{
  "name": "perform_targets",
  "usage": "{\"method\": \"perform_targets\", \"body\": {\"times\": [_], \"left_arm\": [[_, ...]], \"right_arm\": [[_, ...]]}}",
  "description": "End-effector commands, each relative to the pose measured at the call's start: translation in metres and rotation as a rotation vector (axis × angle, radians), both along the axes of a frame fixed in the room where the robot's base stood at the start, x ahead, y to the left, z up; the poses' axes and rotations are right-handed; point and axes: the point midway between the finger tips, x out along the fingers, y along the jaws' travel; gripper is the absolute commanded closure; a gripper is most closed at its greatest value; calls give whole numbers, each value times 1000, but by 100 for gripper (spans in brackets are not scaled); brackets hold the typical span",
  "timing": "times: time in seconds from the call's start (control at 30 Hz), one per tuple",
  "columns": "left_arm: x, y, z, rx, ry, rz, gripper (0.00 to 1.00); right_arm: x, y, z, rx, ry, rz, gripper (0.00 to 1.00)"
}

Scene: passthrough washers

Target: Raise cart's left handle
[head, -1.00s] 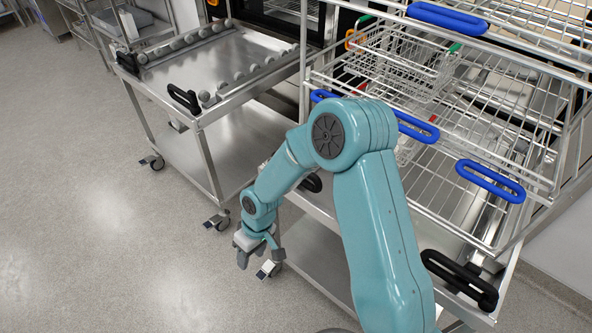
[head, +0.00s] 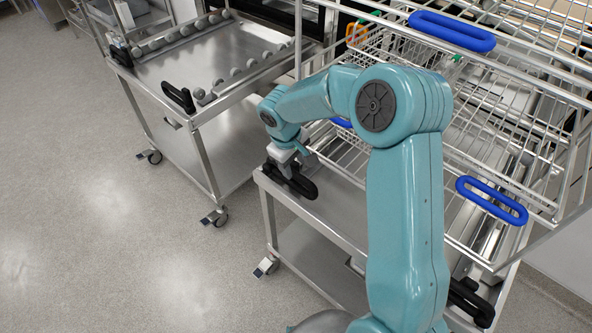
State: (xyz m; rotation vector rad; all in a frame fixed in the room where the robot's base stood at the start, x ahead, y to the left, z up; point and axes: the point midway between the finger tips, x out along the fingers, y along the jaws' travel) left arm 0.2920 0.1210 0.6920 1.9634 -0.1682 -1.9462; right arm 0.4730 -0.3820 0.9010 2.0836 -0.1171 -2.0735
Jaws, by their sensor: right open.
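The near steel cart (head: 338,212) has a black left handle (head: 303,186) at its front left corner. The handle lies low, close to the cart's top. The cart's black right handle (head: 470,303) is partly hidden behind my arm. My right gripper (head: 287,168) is open and points down at the left handle, with its fingers right over or at it. I cannot tell whether the fingers straddle the handle or touch it. My left gripper is not in view.
Wire racks with blue handles (head: 491,200) stand on the near cart, close to my right arm. A second cart (head: 200,62) with grey rollers and a black handle (head: 178,97) stands to the left. The floor (head: 80,220) at left is clear.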

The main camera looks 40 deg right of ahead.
Motion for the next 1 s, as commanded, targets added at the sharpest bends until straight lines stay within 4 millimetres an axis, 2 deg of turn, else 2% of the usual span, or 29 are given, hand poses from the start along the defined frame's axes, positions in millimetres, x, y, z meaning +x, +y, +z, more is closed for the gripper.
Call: {"method": "perform_targets", "body": {"times": [0.1, 0.23, 0.4, 0.63, 0.67, 0.7, 0.8, 1.0], "left_arm": [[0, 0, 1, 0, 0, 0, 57], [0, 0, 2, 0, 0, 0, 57], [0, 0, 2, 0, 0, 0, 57], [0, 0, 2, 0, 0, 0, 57], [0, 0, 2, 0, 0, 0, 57], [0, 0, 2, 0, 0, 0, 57], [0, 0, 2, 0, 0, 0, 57], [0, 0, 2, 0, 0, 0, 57]], "right_arm": [[0, -5, -23, 1, 5, -1, 50], [2, -9, -40, 1, 2, 0, 50], [3, -12, -49, 0, 0, 1, 50], [4, -13, -49, 0, 0, 0, 50], [4, -13, -49, 0, 0, 0, 57], [4, -13, -49, 0, 0, 0, 70], [4, -13, -49, 0, 0, 0, 100], [4, -13, -49, 0, -1, 1, 100]]}}
